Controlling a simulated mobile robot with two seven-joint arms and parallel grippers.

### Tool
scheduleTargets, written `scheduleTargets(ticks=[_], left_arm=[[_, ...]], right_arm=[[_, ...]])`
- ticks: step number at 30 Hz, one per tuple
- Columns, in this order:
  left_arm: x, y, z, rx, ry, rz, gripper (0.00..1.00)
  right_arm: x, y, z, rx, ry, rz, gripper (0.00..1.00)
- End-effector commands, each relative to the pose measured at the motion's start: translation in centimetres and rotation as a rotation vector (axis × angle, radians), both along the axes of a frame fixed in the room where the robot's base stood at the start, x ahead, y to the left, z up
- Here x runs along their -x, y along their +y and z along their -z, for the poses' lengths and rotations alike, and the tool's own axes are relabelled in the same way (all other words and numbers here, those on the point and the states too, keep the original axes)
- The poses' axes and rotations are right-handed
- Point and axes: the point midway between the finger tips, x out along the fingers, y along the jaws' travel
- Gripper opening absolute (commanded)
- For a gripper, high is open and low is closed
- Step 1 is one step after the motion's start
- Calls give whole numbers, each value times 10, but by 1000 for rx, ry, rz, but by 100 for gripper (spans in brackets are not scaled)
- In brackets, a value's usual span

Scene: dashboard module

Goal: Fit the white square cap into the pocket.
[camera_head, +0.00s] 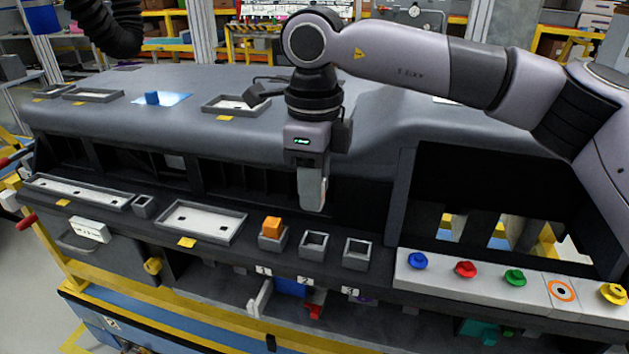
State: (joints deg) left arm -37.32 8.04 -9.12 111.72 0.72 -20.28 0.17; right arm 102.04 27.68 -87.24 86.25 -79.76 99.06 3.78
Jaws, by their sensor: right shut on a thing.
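My right gripper (314,205) points down above the front ledge of the dashboard module, over and a little behind the square pockets. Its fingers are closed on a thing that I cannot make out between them. I see no loose white square cap that I can name with certainty. Three grey square pockets stand in a row on the ledge: the left one holds an orange block (272,227). The middle pocket (313,243) and the right pocket (356,252) look empty. A smaller grey pocket (143,206) sits between two trays. My left gripper is not in view.
Trays with white plates lie on the ledge, one at far left (30,181) and one nearer the middle (199,204). A panel (440,270) with coloured knobs is at right. Numbered tags hang below the pockets.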

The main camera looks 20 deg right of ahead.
Motion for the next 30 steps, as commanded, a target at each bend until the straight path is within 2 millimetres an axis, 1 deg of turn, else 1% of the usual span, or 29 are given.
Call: scheduleTargets(ticks=[8, 18, 22, 30], left_arm=[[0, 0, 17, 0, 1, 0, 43], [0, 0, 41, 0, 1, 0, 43], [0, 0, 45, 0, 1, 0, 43], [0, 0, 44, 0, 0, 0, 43]], right_arm=[[0, 0, 21, 0, 0, 0, 3], [0, 0, 53, 0, 0, -1, 3], [0, 0, 57, -1, -1, -1, 3], [0, 0, 58, 0, -1, -1, 3]])
